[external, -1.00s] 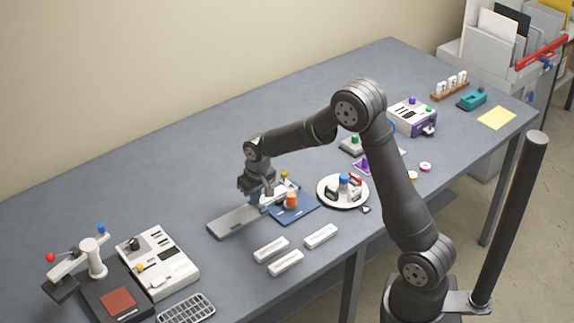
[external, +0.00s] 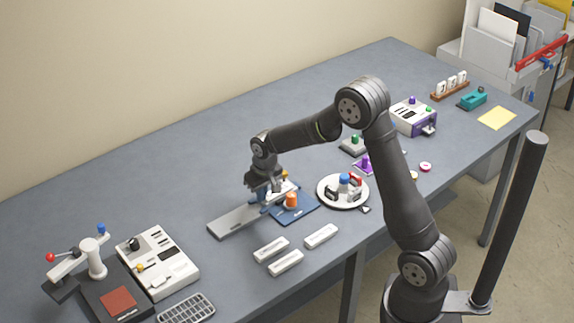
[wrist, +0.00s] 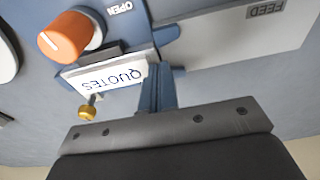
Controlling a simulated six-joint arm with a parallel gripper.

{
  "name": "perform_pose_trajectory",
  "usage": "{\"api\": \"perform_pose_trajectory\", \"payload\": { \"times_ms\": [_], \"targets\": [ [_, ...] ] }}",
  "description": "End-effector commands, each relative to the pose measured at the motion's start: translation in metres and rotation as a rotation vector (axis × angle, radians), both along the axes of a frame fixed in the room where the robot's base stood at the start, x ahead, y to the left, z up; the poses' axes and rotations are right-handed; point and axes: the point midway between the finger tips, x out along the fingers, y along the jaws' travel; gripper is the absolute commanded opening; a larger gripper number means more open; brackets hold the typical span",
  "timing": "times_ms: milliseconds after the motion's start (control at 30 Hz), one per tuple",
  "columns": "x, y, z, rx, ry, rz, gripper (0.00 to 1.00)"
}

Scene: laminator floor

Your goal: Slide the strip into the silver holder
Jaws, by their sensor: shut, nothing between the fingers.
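A white strip lettered QUOTES (wrist: 122,76) lies at the blue base (external: 308,210), beside an orange knob (wrist: 66,37) marked OPEN. The knob also shows in the external view (external: 292,200). A long silver-grey plate (external: 232,221) marked FEED adjoins the base on its left; in the wrist view the plate (wrist: 225,35) is at the upper right. I cannot tell whether this plate is the silver holder. My gripper (wrist: 160,68) is shut and empty, its blue fingers at the strip's lettered end. Whether they touch the strip is unclear. A small yellow knob (wrist: 86,108) is near the strip's other end.
Several white bars (external: 286,263) lie in front of the plate. A round white tray (external: 335,201) with small items stands right of the base. A cream-coloured device (external: 165,262) and a dark press (external: 112,290) stand at the left. The table behind my gripper is clear.

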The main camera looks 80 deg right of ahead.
Motion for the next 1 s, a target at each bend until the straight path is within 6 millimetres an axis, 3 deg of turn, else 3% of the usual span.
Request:
{"api": "perform_pose_trajectory", "payload": {
  "times_ms": [167, 767, 1000],
  "targets": [
    [-0.006, -0.006, 0.0, 0.0, 0.0, -0.001, 0.0],
    [0.002, 0.001, 0.001, 0.0, 0.0, 0.0, 0.0],
    [0.002, 0.001, 0.016, -0.001, -0.001, 0.0, 0.0]
  ]
}}
